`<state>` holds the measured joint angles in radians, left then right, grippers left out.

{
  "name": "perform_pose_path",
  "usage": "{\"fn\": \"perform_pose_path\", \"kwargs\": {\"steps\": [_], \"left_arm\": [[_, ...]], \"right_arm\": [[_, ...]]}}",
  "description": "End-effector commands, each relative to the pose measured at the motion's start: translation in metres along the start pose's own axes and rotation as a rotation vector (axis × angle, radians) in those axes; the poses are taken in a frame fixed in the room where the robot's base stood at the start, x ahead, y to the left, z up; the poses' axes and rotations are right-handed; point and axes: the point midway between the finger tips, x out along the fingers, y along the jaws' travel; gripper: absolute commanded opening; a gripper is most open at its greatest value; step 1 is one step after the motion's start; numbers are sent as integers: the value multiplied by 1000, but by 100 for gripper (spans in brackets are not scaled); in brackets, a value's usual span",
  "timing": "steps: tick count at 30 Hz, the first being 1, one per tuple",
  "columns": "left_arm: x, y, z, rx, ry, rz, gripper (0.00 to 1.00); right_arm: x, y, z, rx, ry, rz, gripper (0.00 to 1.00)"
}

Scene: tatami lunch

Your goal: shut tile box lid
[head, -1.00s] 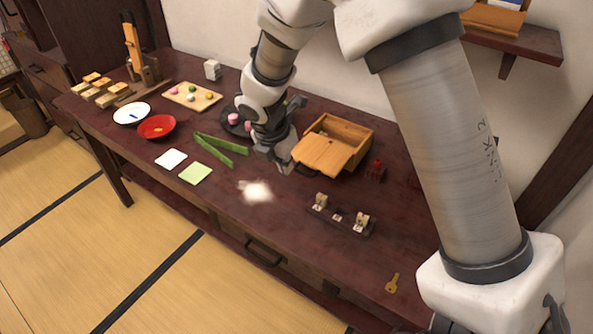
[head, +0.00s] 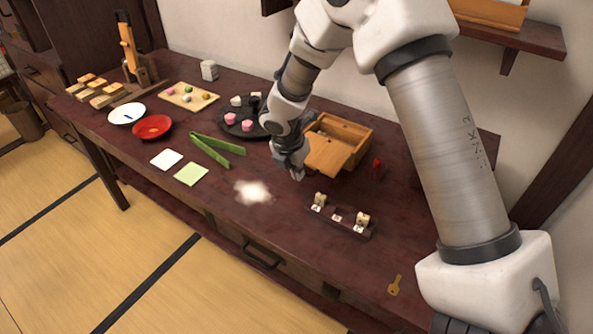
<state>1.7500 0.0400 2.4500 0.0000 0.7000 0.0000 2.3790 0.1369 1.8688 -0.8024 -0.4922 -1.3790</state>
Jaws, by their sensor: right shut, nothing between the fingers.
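The wooden tile box (head: 352,128) stands on the dark table right of centre. Its top is partly uncovered, and its pale flat lid (head: 328,154) sticks out at the front side towards me. My right gripper (head: 294,173) is shut and empty, pointing down at the left edge of the lid. My gripper and wrist hide the lid's left part. I cannot tell whether the fingers touch the lid. My left gripper is not in view.
A black tray with pink sweets (head: 231,118) and green tongs (head: 217,151) lie left of my gripper. A rack with several small tiles (head: 338,216) stands in front, a small red object (head: 376,168) right of the box, and a key (head: 394,286) at front right.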

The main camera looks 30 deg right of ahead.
Motion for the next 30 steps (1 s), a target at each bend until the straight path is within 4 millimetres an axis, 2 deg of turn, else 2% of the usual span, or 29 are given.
{"fn": "perform_pose_path", "kwargs": {"steps": [5,9,14,20,30], "left_arm": [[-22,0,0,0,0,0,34],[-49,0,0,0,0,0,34],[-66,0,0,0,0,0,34],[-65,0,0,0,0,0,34],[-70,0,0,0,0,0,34]], "right_arm": [[3,-1,32,4,4,-1,0],[10,-2,69,6,3,0,0],[22,-3,96,4,0,-1,0],[30,-3,101,0,-1,0,0],[25,-1,97,-1,-1,-1,0]]}}
